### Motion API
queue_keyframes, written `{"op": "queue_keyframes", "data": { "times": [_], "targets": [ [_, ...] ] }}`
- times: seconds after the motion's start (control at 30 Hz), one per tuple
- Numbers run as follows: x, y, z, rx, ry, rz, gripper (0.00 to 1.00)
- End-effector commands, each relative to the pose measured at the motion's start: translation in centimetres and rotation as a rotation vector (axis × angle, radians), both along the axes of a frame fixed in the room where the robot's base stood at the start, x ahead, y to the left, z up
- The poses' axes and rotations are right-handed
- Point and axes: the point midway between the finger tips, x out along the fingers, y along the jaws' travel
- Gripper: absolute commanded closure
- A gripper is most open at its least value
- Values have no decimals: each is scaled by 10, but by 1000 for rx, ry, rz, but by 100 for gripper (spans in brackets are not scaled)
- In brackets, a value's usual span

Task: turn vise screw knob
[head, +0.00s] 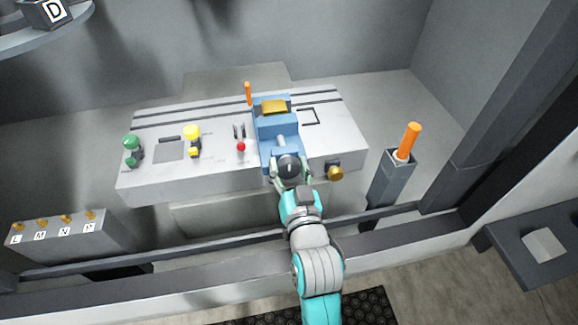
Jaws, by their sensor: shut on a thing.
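The blue vise (280,131) stands on the light grey worktable (215,180), with a yellow block (273,107) at its top. A pale screw shaft shows in the middle of the vise. My gripper (289,177) is at the front end of the vise, at the table's front edge, and is shut there. The screw knob is hidden by my gripper and wrist, so the exact grip on it is not clear in the head view.
Green (131,145), yellow (193,135) and red (241,147) controls stand left of the vise. A brass knob (336,173) sits close on the right. A grey holder (393,180) with an orange handle (408,139) stands further right. A labelled box (60,240) is front left.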

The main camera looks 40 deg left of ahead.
Motion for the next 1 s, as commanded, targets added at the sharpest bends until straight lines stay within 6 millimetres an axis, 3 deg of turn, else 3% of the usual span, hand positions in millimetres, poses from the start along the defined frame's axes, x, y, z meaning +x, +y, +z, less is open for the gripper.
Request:
{"op": "queue_keyframes", "data": {
  "times": [0.13, 0.17, 0.23, 0.27, 0.67, 1.0],
  "targets": [
    [0, 0, -1, -1, 0, 0, 78],
    [0, 0, -1, -1, 0, 0, 38],
    [0, 0, -1, -1, 0, 0, 21],
    [0, 0, -1, -1, 0, 0, 18],
    [0, 0, 6, -1, -2, 0, 18],
    [0, 0, 62, 2, -4, 0, 18]
  ]
}}
